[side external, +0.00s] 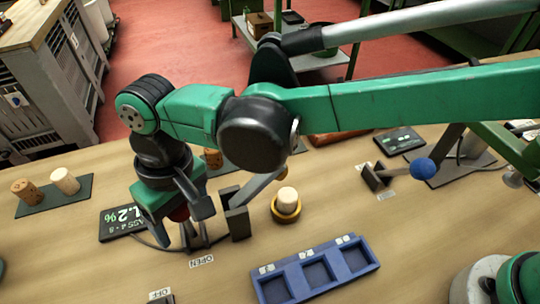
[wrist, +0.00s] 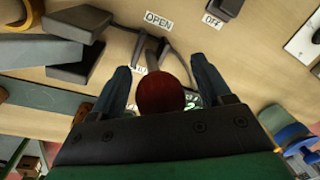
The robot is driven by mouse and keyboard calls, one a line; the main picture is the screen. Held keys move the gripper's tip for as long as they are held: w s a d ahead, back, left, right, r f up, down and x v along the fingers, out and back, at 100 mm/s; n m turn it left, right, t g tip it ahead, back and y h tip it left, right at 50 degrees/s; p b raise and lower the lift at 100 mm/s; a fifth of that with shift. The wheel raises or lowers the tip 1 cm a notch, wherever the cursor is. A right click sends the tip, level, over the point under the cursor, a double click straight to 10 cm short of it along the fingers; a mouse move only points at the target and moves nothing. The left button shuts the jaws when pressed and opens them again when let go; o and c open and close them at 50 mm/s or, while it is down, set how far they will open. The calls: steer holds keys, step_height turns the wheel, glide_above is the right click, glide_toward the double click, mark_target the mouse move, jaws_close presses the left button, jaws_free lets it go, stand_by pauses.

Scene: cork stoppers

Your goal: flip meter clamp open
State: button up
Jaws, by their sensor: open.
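The clamp lever has a dark red ball knob (wrist: 162,92), which sits between my two fingers in the wrist view. Its shaft (wrist: 152,60) runs from the knob toward the OPEN label (wrist: 158,19). My gripper (wrist: 161,88) is open, one finger on each side of the knob; I cannot tell whether either touches it. In the side view my gripper (side external: 190,218) points down beside the meter display (side external: 122,223), which reads 1.2%. The knob is mostly hidden there. The OPEN label (side external: 201,261) lies in front of the lever base.
A dark upright block (side external: 237,214) stands just right of my gripper. A blue three-pocket tray (side external: 267,289) lies in front. Two corks stand on a dark mat (side external: 47,199) at left. A blue-knobbed lever (side external: 422,168) is at right.

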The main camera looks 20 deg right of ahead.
jaws_close()
stand_by(1.3)
